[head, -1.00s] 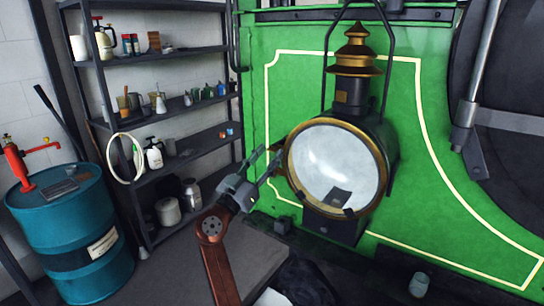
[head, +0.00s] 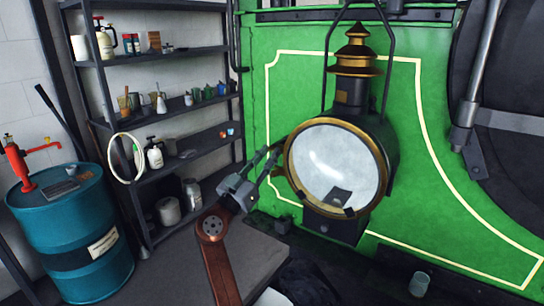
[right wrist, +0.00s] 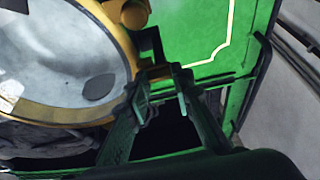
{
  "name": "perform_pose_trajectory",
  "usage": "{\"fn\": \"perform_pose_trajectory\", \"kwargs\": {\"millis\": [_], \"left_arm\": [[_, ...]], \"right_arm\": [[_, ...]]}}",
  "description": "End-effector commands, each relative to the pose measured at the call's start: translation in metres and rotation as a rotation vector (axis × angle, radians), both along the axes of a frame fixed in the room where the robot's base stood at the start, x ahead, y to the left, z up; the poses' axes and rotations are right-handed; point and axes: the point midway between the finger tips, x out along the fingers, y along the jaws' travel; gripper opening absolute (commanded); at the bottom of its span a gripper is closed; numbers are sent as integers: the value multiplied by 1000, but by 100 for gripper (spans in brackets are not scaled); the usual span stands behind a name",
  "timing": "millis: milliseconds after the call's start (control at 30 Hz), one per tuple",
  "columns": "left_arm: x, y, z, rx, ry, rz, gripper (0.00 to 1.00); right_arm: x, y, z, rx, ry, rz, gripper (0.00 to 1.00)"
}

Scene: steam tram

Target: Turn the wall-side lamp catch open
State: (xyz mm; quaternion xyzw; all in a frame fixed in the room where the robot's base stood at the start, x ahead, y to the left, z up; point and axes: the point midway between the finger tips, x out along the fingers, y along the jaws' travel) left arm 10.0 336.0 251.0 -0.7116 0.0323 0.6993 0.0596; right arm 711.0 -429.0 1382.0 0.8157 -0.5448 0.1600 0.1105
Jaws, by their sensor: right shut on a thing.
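The lamp (head: 335,165) has a brass-rimmed round glass, a dark body and a brass chimney, and hangs in front of the green panel. My right gripper (head: 277,153) reaches its left rim, on the side of the shelves and wall. In the right wrist view, my right gripper (right wrist: 158,74) is shut on the small lamp catch (right wrist: 156,71), a dark brown and brass piece beside the rim. The fingers hide most of the catch, so its angle cannot be told. My left gripper is in neither view.
A dark shelf unit (head: 165,110) with cans and bottles stands at the left. A blue drum (head: 75,235) with a red pump stands in front of it. A grey top (head: 240,260) lies below my arm. A glass jar (head: 419,284) is at the lower right.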

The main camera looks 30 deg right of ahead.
Motion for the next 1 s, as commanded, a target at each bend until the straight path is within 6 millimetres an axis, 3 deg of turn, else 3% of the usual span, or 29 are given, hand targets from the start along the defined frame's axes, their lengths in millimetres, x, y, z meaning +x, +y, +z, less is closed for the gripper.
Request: {"fn": "perform_pose_trajectory", "kwargs": {"millis": [467,767,1000], "left_arm": [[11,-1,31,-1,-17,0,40],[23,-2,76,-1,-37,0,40],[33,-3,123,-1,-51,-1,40]], "right_arm": [[-3,-3,7,-97,233,2,0],[-4,-5,11,-204,497,3,0],[-5,-6,14,-290,708,2,0]]}}
